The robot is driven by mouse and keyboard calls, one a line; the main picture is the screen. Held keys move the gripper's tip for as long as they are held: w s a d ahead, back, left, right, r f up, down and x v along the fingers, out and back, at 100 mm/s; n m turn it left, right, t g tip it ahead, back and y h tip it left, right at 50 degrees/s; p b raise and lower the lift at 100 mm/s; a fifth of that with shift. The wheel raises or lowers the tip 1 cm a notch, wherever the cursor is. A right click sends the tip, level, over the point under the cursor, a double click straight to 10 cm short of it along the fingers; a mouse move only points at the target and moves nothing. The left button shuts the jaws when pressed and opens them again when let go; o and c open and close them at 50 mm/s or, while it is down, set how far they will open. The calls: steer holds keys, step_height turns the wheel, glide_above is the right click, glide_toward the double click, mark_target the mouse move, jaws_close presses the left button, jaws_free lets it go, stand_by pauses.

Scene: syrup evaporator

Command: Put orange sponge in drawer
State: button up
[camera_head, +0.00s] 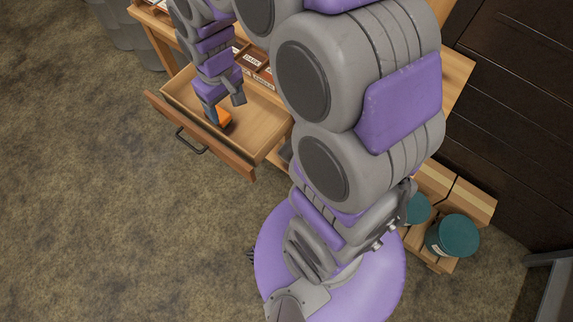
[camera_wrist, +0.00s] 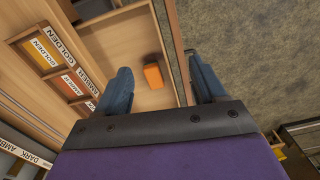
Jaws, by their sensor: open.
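The orange sponge (camera_head: 223,118) lies in the open wooden drawer (camera_head: 262,122), near its front-left part in the head view. In the wrist view the sponge (camera_wrist: 153,76) rests on the drawer floor (camera_wrist: 118,42), close to the front wall. My gripper (camera_head: 226,110) is over the drawer in the head view and partly covers the sponge. In the wrist view my gripper (camera_wrist: 160,84) is open, its two fingers wide apart, with the sponge showing between and beyond them. The fingers appear apart from the sponge.
Labelled wooden compartments (camera_wrist: 58,58) sit on the table beside the drawer. The drawer has a dark handle (camera_head: 190,143) on its front. Green-lidded containers (camera_head: 453,236) stand in wooden crates at the right. Bare floor (camera_head: 90,220) lies in front of the drawer.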

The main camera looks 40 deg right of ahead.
steer(key=s+r+m+g, duration=0.1)
steer(key=s+r, duration=0.2)
steer(key=s, duration=0.9)
steer(key=s+r+m, duration=0.1)
steer(key=s+r, duration=0.2)
steer(key=s, duration=0.9)
steer(key=shift+d+m+g, duration=0.3)
steer(key=shift+d+g, duration=0.1)
